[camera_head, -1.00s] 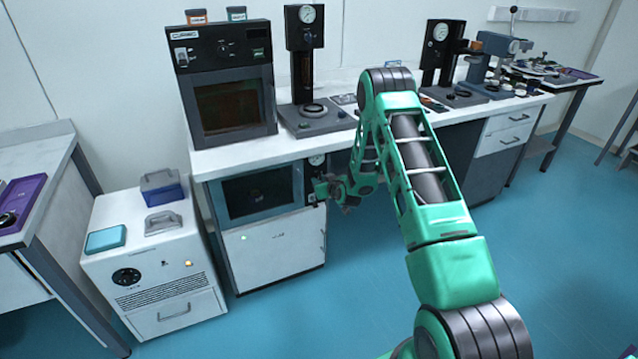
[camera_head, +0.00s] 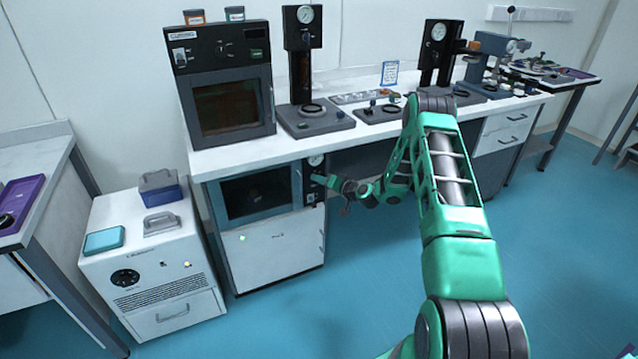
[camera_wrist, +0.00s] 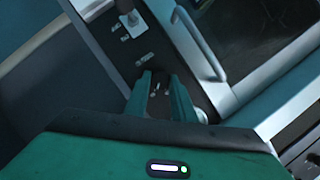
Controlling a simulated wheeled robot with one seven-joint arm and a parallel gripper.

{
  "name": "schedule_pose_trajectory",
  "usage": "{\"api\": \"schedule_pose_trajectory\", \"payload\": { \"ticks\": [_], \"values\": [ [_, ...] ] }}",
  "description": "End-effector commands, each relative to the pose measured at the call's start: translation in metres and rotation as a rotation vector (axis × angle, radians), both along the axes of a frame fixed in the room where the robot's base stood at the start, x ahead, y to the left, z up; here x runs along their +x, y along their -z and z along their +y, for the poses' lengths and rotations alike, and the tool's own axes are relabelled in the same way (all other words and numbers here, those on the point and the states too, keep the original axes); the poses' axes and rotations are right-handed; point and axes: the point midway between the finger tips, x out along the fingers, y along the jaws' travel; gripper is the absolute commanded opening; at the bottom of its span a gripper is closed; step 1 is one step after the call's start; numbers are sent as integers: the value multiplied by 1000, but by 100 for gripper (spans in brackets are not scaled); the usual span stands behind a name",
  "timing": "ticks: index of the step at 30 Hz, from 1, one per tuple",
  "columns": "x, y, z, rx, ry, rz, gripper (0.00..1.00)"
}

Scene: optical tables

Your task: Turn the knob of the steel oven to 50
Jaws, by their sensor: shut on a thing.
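The steel oven (camera_head: 222,206) is built in under the bench, with a grey-framed dark window and a black control strip (camera_head: 313,192) on its right side. My gripper (camera_head: 319,180) is at this strip, reaching in from the right. In the wrist view, the two green fingers of my gripper (camera_wrist: 160,92) point at the black strip (camera_wrist: 124,52) and are shut on the knob. The knob itself is mostly hidden between the fingers, so its setting cannot be read. A pale switch (camera_wrist: 132,24) and small markings show further along the strip.
The oven's door handle (camera_wrist: 200,42) runs close beside the strip. The white bench top (camera_head: 235,155) overhangs the oven. A black oven (camera_head: 222,75) stands on the bench, and a white cabinet (camera_head: 150,255) stands to the left. The blue floor on the right is open.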

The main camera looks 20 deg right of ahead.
Motion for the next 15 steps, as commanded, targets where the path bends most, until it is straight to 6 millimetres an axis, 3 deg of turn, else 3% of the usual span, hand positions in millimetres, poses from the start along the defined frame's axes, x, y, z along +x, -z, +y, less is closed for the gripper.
{"api": "schedule_pose_trajectory", "payload": {
  "ticks": [15],
  "values": [
    [0, 1, -3, 108, 5, 0, 1]
  ]
}}
